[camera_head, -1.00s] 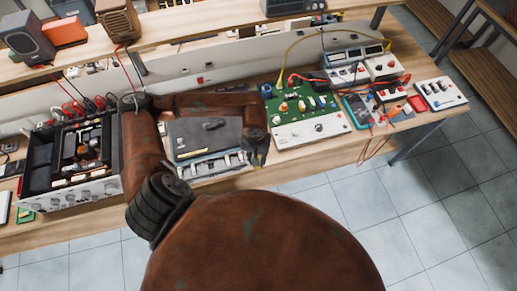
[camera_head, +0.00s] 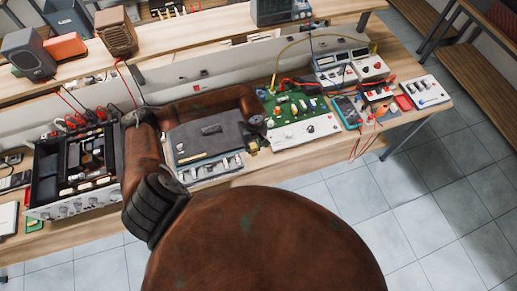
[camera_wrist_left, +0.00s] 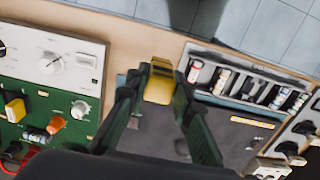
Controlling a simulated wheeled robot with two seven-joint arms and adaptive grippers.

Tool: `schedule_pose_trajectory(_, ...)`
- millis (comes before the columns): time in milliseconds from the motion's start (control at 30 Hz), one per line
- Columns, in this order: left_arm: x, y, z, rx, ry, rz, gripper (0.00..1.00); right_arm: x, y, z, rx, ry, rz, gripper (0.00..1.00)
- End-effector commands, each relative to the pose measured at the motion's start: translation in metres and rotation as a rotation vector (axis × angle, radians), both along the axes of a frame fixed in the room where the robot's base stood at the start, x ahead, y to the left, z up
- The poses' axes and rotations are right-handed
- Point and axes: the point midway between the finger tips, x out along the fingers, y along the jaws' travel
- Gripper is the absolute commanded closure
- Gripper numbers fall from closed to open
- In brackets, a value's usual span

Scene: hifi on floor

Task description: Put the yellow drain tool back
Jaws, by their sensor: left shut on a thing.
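My left gripper (camera_head: 252,143) hangs over the right edge of a flat grey case (camera_head: 222,142) on the bench. In the left wrist view the gripper (camera_wrist_left: 160,72) is shut on the yellow drain tool (camera_wrist_left: 159,88), whose short yellow block shows between the fingertips. The rest of the tool is hidden. The case also shows in the left wrist view (camera_wrist_left: 150,135), beneath and right of the fingers. A thin yellow strip (camera_head: 192,159) lies on its dark surface, with a row of pale small parts along its front. My right gripper is not in view.
A green circuit board unit (camera_head: 292,108) stands close right of the gripper. An open black hifi chassis (camera_head: 75,205) stands at the left. Meters and red-lead boxes (camera_head: 375,93) crowd the right end. A shelf with a speaker (camera_head: 30,55) runs behind.

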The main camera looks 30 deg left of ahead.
Motion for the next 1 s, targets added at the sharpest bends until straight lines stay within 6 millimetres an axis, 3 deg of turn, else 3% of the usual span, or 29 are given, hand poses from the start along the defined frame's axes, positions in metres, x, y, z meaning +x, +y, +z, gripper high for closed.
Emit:
schedule_pose_trajectory(333,0.024,-0.010,-0.030,-0.001,0.000,0.000,1.00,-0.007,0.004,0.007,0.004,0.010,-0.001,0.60)
schedule_pose_trajectory(533,0.023,-0.009,-0.054,-0.002,-0.001,0.001,1.00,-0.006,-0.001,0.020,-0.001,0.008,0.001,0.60)
schedule_pose_trajectory(967,0.024,-0.008,-0.063,0.000,-0.004,-0.002,1.00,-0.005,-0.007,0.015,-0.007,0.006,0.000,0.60)
schedule_pose_trajectory(1000,0.024,-0.008,-0.063,0.001,-0.003,-0.002,0.78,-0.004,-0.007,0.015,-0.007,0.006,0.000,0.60)
